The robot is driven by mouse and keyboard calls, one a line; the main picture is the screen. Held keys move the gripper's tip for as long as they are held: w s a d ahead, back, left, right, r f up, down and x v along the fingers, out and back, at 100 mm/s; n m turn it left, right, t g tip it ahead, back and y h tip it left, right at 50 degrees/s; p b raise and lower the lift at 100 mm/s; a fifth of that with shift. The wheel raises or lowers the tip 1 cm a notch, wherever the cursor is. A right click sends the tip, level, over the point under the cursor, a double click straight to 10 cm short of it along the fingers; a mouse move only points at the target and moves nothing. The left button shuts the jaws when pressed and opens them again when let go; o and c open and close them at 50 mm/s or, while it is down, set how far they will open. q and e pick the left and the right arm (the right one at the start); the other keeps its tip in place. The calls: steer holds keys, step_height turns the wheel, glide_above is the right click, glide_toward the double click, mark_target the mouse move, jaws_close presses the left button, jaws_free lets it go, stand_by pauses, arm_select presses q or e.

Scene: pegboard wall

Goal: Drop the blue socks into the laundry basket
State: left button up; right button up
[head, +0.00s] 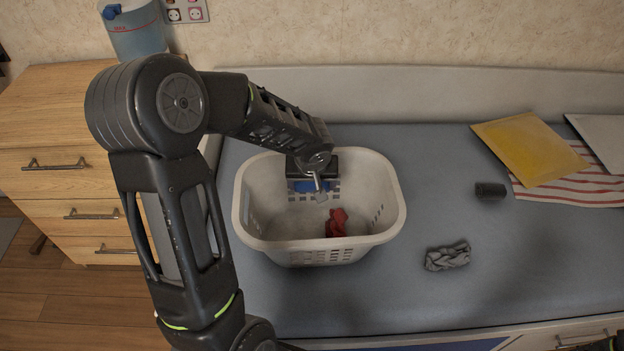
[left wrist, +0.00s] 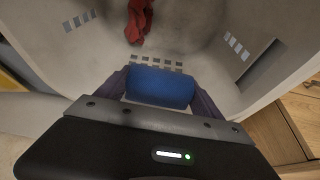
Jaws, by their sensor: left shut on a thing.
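The white laundry basket (head: 395,190) stands on the grey-blue bench top. My left gripper (head: 318,190) reaches over its back part and points down into it. In the left wrist view the gripper (left wrist: 160,88) is shut on the blue socks (left wrist: 160,86), a rolled blue bundle between the fingers. In the head view a little of the blue socks (head: 308,186) shows under the gripper. The basket wall (left wrist: 85,60) fills much of the left wrist view around them. My right gripper is not seen for certain; only a dark piece shows at the bottom right corner.
A red cloth (head: 337,222) lies inside the basket. A grey braided bundle (head: 447,256) and a dark roll (head: 490,190) lie on the bench (head: 400,300) to the right. A yellow folder (head: 530,148) lies on a striped cloth (head: 570,190). A wooden drawer unit (head: 60,110) stands left.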

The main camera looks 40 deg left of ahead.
arm_select(q)
steer(key=shift+f, duration=0.45)
steer(key=o, duration=1.4)
steer(key=shift+r, duration=0.1)
steer(key=v, duration=0.7)
steer(key=shift+s+d+r+p, duration=0.1)
steer(key=shift+s+r+p, duration=0.15)
steer(key=shift+p, duration=0.1)
steer(key=shift+w, duration=0.1)
